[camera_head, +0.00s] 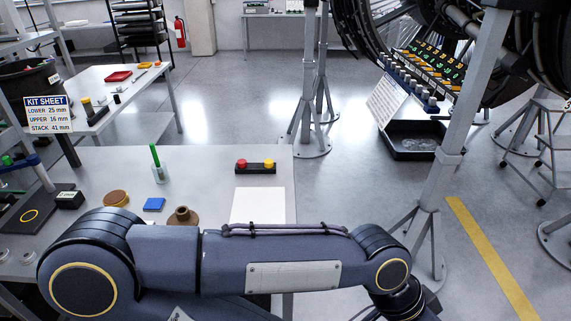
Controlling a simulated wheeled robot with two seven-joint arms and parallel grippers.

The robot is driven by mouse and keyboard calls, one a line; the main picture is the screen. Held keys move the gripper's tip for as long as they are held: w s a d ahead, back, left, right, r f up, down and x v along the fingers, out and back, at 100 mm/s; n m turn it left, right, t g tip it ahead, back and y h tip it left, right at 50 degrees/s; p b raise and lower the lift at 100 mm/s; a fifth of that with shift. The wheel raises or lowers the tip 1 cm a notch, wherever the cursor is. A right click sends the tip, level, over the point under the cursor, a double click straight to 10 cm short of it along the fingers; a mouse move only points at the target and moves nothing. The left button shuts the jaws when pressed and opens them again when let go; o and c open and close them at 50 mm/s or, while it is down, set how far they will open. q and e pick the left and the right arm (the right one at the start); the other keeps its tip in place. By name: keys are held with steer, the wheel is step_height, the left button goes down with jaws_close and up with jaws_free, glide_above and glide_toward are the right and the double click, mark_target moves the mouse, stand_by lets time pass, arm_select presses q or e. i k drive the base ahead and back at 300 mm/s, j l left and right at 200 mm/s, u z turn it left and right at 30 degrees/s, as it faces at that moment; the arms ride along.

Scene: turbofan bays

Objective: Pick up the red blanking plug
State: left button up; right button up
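A red blanking plug (241,163) stands at the left end of a small black holder (255,169) on the near grey table. A yellow plug (268,163) stands at the holder's right end. Neither gripper shows in the head view. One of my arms crosses the bottom of the picture, in front of the table's near part and well short of the holder. Its far end bends down at the lower right and leaves the picture.
The near table (205,160) also bears a white sheet (259,204), a brown flanged part (183,216), a blue block (154,204), a round brown-topped item (116,198) and a green stick in a clear cup (158,173). A grey stand (430,210) rises at the right.

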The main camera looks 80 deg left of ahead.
mark_target(241, 163)
steer(key=i+u, duration=0.25)
steer(key=i, duration=0.2)
steer(key=i+l+u, duration=0.25)
steer(key=i, duration=0.25)
steer(key=i+j+u, duration=0.15)
steer(key=u, duration=0.3)
steer(key=i+u, duration=0.6)
steer(key=u, duration=0.3)
steer(key=i+l+u, duration=0.1)
steer(key=i+u, duration=0.15)
steer(key=u, duration=0.25)
steer(key=i+j+u, duration=0.2)
steer(key=i+u, duration=0.7)
steer(key=i+j, duration=0.35)
steer(key=i+l+z, duration=0.05)
steer(key=i, duration=0.1)
